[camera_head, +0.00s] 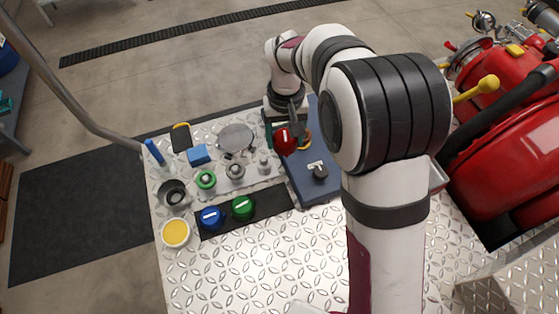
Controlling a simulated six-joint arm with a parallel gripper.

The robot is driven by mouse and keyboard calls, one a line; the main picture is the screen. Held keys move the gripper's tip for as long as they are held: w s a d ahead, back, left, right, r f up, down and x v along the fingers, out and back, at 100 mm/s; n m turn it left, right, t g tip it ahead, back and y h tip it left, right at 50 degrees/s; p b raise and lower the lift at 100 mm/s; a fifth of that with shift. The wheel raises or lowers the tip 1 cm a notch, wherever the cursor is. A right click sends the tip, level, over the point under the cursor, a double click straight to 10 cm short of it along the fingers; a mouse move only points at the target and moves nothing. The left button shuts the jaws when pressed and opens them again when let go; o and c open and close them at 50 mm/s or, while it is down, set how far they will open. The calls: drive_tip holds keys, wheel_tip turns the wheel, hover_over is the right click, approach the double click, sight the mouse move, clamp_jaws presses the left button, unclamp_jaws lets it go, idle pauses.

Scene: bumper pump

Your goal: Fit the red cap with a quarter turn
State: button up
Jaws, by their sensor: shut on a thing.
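The red cap (284,142) is at the left edge of the blue block (318,190), near its far end. My gripper (285,128) points down over it and is shut on it. The arm and fingers hide part of the cap, so I cannot tell whether it touches a fitting below. A yellow-orange ring (307,138) shows just right of the cap. On the same blue block, nearer me, is a dark fitting with a light top (318,170).
A blue cap (210,216) and a green cap (243,207) sit on a black strip (270,203). Metal fittings (235,171), a green-ringed fitting (205,180), a yellow-filled cup (175,232) and a blue box (199,154) stand left. Red machinery (510,150) is right. The front plate is clear.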

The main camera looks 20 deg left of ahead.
drive_tip(key=w+r+m, duration=0.1)
drive_tip(key=w, duration=0.1)
drive_tip(key=w+d+r+m, duration=0.1)
drive_tip(key=w, duration=0.2)
drive_tip(key=w+r+m, duration=0.1)
drive_tip(key=w, duration=0.1)
drive_tip(key=shift+w+d+r, duration=0.15)
drive_tip(key=shift+w+r, duration=0.1)
drive_tip(key=shift+w, duration=0.05)
drive_tip(key=shift+w+d, duration=0.1)
drive_tip(key=shift+w, duration=0.15)
drive_tip(key=shift+f, duration=2.25)
drive_tip(key=shift+f, duration=1.6)
